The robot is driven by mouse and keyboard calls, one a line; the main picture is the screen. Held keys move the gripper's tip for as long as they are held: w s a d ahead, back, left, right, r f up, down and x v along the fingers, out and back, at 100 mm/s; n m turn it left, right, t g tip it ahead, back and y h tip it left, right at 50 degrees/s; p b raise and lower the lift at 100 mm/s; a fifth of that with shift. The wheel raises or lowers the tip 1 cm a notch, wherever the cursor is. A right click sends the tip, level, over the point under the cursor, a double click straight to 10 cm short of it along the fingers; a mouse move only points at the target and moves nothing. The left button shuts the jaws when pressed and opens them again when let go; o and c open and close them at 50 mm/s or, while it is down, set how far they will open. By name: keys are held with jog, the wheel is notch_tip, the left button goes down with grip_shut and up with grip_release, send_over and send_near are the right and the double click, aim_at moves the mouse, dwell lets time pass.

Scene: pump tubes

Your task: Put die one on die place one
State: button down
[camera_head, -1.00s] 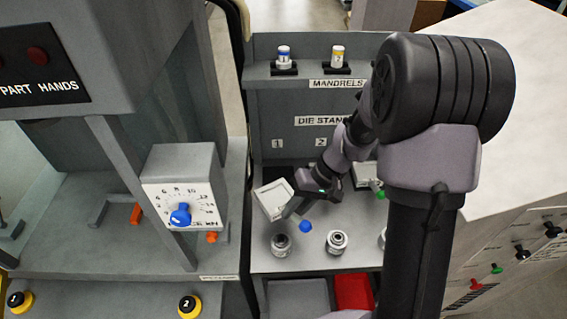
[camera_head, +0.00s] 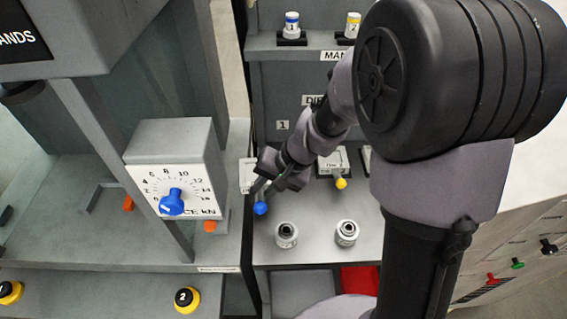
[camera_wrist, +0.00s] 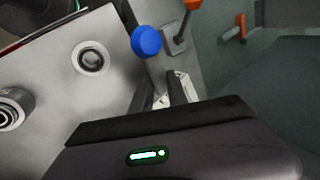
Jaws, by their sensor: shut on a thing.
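Die one, a pale block (camera_head: 247,176) with a blue ball-ended handle (camera_head: 260,208), is at the left edge of the grey die stand in the head view, partly hidden by my gripper. My gripper (camera_head: 264,187) is shut on die one. In the wrist view the blue ball (camera_wrist: 146,41) shows beyond my gripper (camera_wrist: 166,92), and a pale part of the die (camera_wrist: 183,88) shows beside the fingers. Whether the die touches a surface is unclear. I cannot make out die place one for certain; a label "1" (camera_head: 282,125) is on the stand's back panel.
Die two (camera_head: 331,161), with a yellow ball, lies right of my gripper. Two metal cylinders (camera_head: 286,235) (camera_head: 346,232) stand at the stand's front. The press with its dial box (camera_head: 176,165) and orange levers is to the left. Mandrels (camera_head: 292,25) (camera_head: 352,25) stand on the shelf.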

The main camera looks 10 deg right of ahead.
jog(key=shift+m+t, duration=0.3)
jog(key=shift+m, duration=0.3)
jog(key=f+b, duration=0.1)
jog(key=a+f+b, duration=0.1)
jog(key=f, duration=0.1)
jog(key=f+b, duration=0.1)
jog(key=shift+a+f+b, duration=0.3)
jog(key=shift+a+b, duration=0.05)
jog(key=w+d, duration=0.3)
jog(key=w+d+f, duration=0.1)
jog(key=w+d, duration=0.6)
jog(key=w, duration=0.1)
jog(key=shift+w+d+f+b, duration=0.15)
jog(key=shift+w+f+b, duration=0.05)
jog(key=shift+b, duration=0.1)
jog(key=shift+w+d+f+b, duration=0.1)
jog(key=shift+f+b, duration=0.4)
jog(key=shift+f, duration=0.4)
jog(key=shift+w+d+f+b, duration=0.1)
jog(key=shift+f+b, duration=0.35)
jog(key=shift+f, duration=0.4)
jog(key=shift+f, duration=0.15)
jog(key=c, duration=1.3)
grip_release()
